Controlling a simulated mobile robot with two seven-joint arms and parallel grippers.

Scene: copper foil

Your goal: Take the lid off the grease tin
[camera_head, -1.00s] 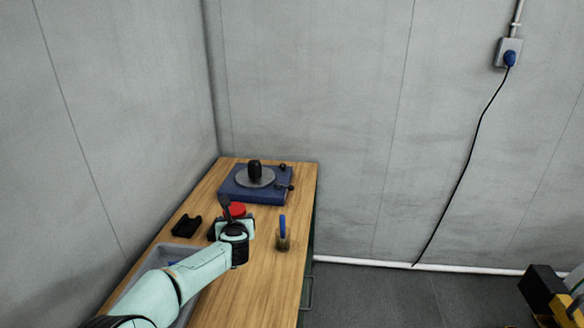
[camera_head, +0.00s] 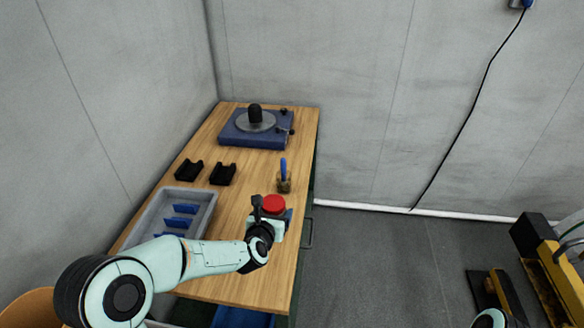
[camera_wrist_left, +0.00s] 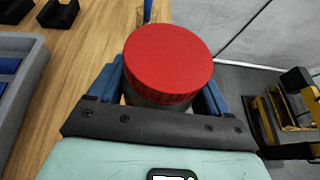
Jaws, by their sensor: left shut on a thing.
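The grease tin is a grey can with a red lid (camera_head: 273,204). In the left wrist view the red lid (camera_wrist_left: 168,58) sits on top of the tin (camera_wrist_left: 150,99), which is upright or nearly so. My left gripper (camera_head: 275,216) is shut on the tin, its blue fingers on both sides of the body below the lid. The tin is over the right part of the wooden table (camera_head: 232,262); I cannot tell how high. Most of the tin's body is hidden by the gripper. My right gripper is not in view.
Two black holders (camera_head: 222,174) stand empty behind a grey tray (camera_head: 150,215) with blue dividers. A small brown pot (camera_head: 284,186) with a blue-handled tool stands just behind the tin. A blue turntable device (camera_head: 240,134) is at the back. Bare table lies left of the gripper.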

